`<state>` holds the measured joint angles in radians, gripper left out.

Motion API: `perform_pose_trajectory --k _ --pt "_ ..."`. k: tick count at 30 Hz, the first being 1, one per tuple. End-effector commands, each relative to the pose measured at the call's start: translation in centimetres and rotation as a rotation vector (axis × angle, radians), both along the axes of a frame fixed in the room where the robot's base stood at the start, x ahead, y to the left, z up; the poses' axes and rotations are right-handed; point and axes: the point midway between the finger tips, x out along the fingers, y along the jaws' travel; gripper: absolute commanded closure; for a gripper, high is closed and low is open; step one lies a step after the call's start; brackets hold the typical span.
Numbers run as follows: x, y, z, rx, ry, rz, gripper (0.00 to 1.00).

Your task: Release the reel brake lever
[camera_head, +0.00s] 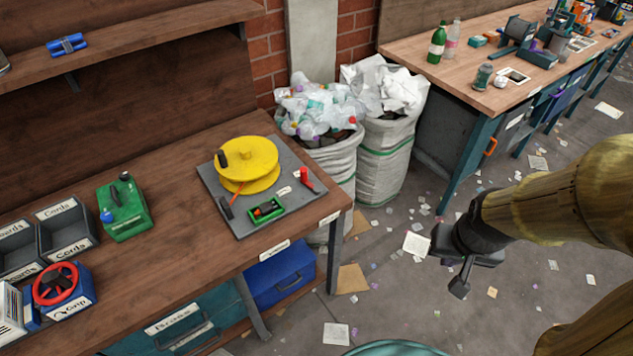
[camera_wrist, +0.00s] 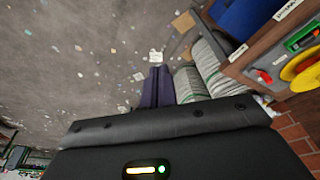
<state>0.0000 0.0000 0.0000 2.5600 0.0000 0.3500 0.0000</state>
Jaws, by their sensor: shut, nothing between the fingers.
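A yellow reel (camera_head: 250,178) sits on a grey base plate (camera_head: 222,190) on the left bench. A short red lever (camera_head: 305,177) stands upright at the plate's right side by a small white label; I cannot tell whether it is the brake lever. A black handle with an orange rod (camera_head: 227,208) lies at the plate's front left. In the wrist view the reel (camera_wrist: 304,70) and red lever (camera_wrist: 263,76) show at the right edge. My gripper (camera_head: 459,289) is shut and empty over the floor, well right of the bench; its fingers (camera_wrist: 158,86) are together.
A green-framed box (camera_head: 266,210) sits on the plate. A green machine (camera_head: 125,210), grey bins (camera_head: 65,232) and a red-wheeled device (camera_head: 58,285) stand left. Full sacks (camera_head: 390,160) stand behind the bench's right end. Littered floor lies between bench and gripper.

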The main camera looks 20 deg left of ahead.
Motion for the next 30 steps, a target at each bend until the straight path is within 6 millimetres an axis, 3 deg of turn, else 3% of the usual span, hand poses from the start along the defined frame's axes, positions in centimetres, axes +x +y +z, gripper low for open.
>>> perform_pose_trajectory --k 8,13,20,24,30 --pt "0.1 0.0 -0.1 -0.001 -0.003 0.004 1.00" --pt "1.8 0.3 -1.9 -0.025 -0.058 0.086 1.00" --pt "8.4 2.3 -7.1 -0.132 -0.281 0.410 1.00" --pt "12.6 4.8 -9.8 -0.219 -0.450 0.645 1.00" --pt "17.4 9.5 -13.1 -0.349 -0.701 0.963 1.00"
